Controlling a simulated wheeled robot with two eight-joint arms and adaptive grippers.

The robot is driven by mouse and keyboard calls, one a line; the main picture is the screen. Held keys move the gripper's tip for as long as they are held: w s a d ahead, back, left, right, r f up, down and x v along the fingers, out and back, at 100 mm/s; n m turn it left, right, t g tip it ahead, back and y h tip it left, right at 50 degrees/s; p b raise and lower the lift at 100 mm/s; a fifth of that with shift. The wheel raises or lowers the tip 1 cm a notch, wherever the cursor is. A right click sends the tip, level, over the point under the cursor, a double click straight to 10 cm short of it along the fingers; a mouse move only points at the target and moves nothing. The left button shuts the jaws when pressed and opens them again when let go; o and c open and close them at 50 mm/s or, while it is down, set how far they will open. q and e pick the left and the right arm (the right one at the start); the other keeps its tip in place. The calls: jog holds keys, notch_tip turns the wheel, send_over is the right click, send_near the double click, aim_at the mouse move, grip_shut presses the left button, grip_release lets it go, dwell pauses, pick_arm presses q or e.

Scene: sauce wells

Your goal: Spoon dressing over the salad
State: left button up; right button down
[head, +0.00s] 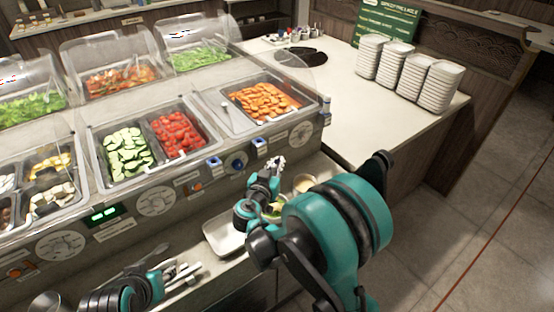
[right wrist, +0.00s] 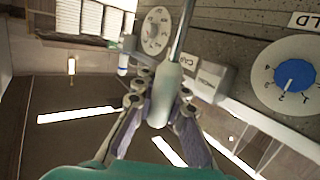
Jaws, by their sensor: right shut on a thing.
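My right gripper (head: 274,166) is above the counter ledge in front of the salad bar. In the right wrist view, its fingers (right wrist: 160,105) are shut on the pale handle of a spoon (right wrist: 168,82), whose metal shaft runs up out of the picture. The spoon's bowl is not visible. A bowl with some green in it (head: 272,211), perhaps the salad, is mostly hidden behind my right arm. A small cup with cream-coloured contents (head: 305,183), perhaps the dressing, stands right of the gripper. My left gripper (head: 188,271) is low at the left; its finger gap is unclear.
A pale tray (head: 222,238) lies on the ledge left of my right arm. The salad bar holds cucumber (head: 127,153), tomatoes (head: 177,133) and other food under clear covers. Plate stacks (head: 395,65) stand on the side counter (head: 350,115), which has free room.

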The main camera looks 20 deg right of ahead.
pick_arm(q)
notch_tip(320, 180, up, 7)
jog(key=p, duration=0.6)
jog(key=shift+f, duration=0.15)
pick_arm(e)
jog(key=w+d+f+n+g+y, duration=0.1)
jog(key=w+d+f+g+y, duration=0.2)
jog(key=w+f+g, duration=0.3)
jog(key=shift+w+f+g+y, duration=0.15)
jog(key=shift+f+g+y, duration=0.65)
jog(key=shift+f+g, duration=0.15)
pick_arm(q)
jog(key=shift+f, duration=0.1)
pick_arm(e)
jog(key=shift+d, duration=0.1)
